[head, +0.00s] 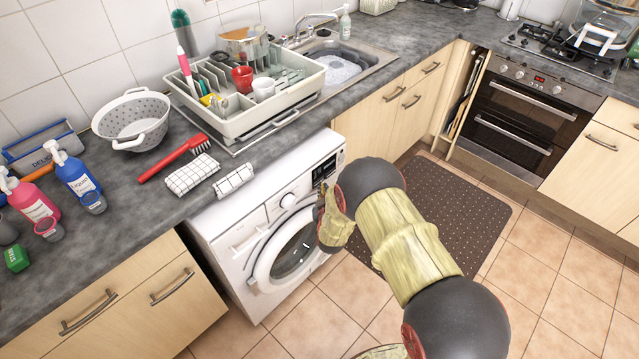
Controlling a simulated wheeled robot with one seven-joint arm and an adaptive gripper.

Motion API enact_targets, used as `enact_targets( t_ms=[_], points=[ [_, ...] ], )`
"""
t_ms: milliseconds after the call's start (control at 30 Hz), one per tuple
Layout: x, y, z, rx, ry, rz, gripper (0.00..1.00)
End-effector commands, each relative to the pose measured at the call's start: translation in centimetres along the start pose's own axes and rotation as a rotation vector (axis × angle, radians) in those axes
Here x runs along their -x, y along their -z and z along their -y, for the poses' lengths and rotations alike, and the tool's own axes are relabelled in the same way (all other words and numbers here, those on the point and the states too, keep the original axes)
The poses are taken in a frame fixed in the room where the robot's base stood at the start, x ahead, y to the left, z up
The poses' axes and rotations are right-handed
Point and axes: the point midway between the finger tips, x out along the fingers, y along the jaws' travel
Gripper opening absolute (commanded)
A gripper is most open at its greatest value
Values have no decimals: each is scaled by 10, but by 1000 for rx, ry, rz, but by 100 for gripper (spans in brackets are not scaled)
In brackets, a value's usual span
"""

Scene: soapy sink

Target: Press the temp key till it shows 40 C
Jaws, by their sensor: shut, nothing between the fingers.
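The white washing machine (228,246) stands under the worktop, with its round door facing the room. Its front panel carries a dial (288,201) and a small dark display (324,168) at the right end. The digits and any temp key are too small to read or are hidden behind my arm. My gripper (323,197) is at the right end of the machine's front, just below the display and mostly hidden by my own wrist. It is shut and empty. I cannot tell whether its tips touch the panel.
Cabinets flank the machine. A dark mat (455,210) lies on the tiled floor, and an oven (520,115) stands beyond.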

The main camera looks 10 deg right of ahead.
Motion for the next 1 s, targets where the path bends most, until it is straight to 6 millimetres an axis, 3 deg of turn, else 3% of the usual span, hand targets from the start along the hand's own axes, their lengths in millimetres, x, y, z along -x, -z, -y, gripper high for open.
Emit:
enact_targets(
  t_ms=[767,1000],
  points=[
    [13,-9,-10,0,-1,0,0],
    [26,-18,-20,-1,-1,0,0]
  ],
)
